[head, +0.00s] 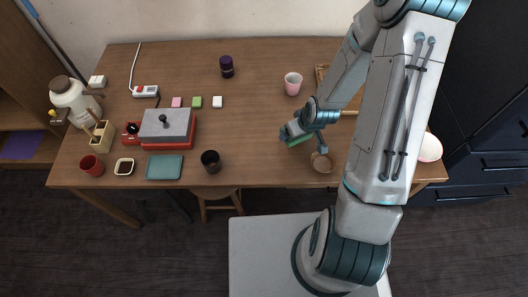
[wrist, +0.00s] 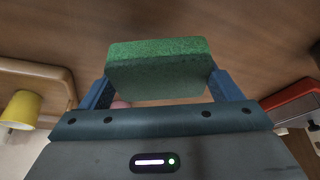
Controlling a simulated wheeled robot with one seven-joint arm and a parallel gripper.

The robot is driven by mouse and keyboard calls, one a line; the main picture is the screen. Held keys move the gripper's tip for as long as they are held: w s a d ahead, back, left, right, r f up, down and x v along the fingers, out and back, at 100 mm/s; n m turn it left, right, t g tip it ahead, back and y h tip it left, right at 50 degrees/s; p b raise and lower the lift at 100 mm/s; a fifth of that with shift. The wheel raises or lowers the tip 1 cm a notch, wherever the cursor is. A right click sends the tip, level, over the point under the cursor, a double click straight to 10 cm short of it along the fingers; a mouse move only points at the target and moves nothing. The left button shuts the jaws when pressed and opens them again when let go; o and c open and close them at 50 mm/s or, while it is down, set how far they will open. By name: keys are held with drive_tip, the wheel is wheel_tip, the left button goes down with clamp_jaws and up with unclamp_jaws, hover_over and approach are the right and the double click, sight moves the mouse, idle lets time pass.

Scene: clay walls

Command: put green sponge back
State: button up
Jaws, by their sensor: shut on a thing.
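My gripper (head: 296,130) is over the right half of the wooden table, with its jaws closed on a green sponge (head: 300,141). In the wrist view the sponge (wrist: 160,70) sits between the two blue fingers as a flat green block, its broad face toward the camera. Brown wood shows around it. I cannot tell how high the sponge is above the table top, or whether it touches it. No holder for the sponge can be made out with certainty.
A wooden bowl (head: 322,163) is close to the right of my gripper, and a pink cup (head: 293,83) stands behind it. A dark cup (head: 211,161), a red box with grey lid (head: 167,128) and small blocks (head: 197,102) stand left. The table (head: 255,120) is clear between.

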sight(297, 139)
drive_tip(key=s+n, duration=0.1)
drive_tip(key=n, duration=0.1)
drive_tip(key=s+n+g+y+p, duration=0.1)
drive_tip(key=n, duration=0.1)
drive_tip(key=s+r+n+y+p, duration=0.1)
drive_tip(key=n, duration=0.1)
drive_tip(key=shift+a+n+g, duration=0.3)
drive_tip(key=shift+n+g, duration=0.1)
drive_tip(key=r+n, duration=0.1)
drive_tip(key=n, duration=0.1)
drive_tip(key=d+r+n+g+p, duration=0.1)
drive_tip(key=r+n, duration=0.1)
drive_tip(key=w+r+n+g+p, duration=0.1)
drive_tip(key=n, duration=0.1)
drive_tip(key=shift+d+r+y, duration=0.25)
drive_tip(key=shift+d+y, duration=0.1)
drive_tip(key=shift+y, duration=0.05)
drive_tip(key=a+f, duration=0.2)
drive_tip(key=a, duration=0.1)
drive_tip(key=s+a+f+b, duration=0.1)
drive_tip(key=a+f, duration=0.1)
drive_tip(key=a, duration=0.2)
drive_tip(key=s+a+f+b, duration=0.1)
drive_tip(key=a+f, duration=0.2)
drive_tip(key=a, duration=0.1)
drive_tip(key=shift+a, duration=0.15)
drive_tip(key=shift+f+b, duration=0.8)
drive_tip(key=shift+f, duration=1.15)
drive_tip(key=shift+f, duration=0.1)
